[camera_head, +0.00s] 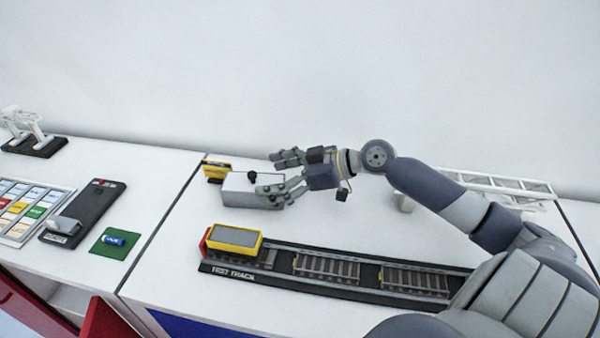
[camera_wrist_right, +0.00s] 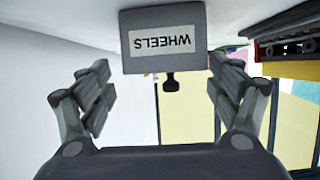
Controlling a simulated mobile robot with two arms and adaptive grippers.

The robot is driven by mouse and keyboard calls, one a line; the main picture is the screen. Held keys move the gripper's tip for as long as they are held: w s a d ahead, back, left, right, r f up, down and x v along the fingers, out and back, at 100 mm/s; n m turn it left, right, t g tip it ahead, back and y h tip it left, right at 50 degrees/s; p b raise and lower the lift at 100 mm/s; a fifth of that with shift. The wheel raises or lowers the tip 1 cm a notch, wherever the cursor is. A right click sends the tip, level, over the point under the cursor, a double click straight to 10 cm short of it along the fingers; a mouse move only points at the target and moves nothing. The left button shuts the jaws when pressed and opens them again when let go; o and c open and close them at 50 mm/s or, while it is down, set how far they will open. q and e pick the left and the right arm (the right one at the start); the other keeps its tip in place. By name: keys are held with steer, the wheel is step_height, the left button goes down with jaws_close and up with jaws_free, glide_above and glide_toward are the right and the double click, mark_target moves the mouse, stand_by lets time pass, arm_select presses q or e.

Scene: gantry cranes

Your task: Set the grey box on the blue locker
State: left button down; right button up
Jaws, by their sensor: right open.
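The grey box (camera_head: 237,192), with a black knob on its lid, sits on the white top behind the test track. The right wrist view shows it upside down (camera_wrist_right: 163,66), with a "WHEELS" label. My right gripper (camera_head: 272,174) is open at the box's right side. In the right wrist view its fingers stand on either side of the box, with visible gaps. A blue panel (camera_head: 190,325) shows at the front below this top; only its upper part is in view. My left gripper is not in view.
The test track (camera_head: 330,272) with a yellow wagon (camera_head: 234,239) lies in front. A white truss (camera_head: 500,185) stands at right. On the left unit are a tray (camera_head: 30,210) and a green mat (camera_head: 114,242); a red door (camera_head: 105,318) is below.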

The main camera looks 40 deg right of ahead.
steer(key=p+v, duration=0.1)
steer(key=v, duration=0.6)
steer(key=shift+s+r, duration=0.1)
steer(key=shift+r, duration=0.05)
steer(key=shift+s+d+r+p, duration=0.15)
steer(key=shift+s+d+p, duration=0.15)
steer(key=shift+s+p, duration=0.1)
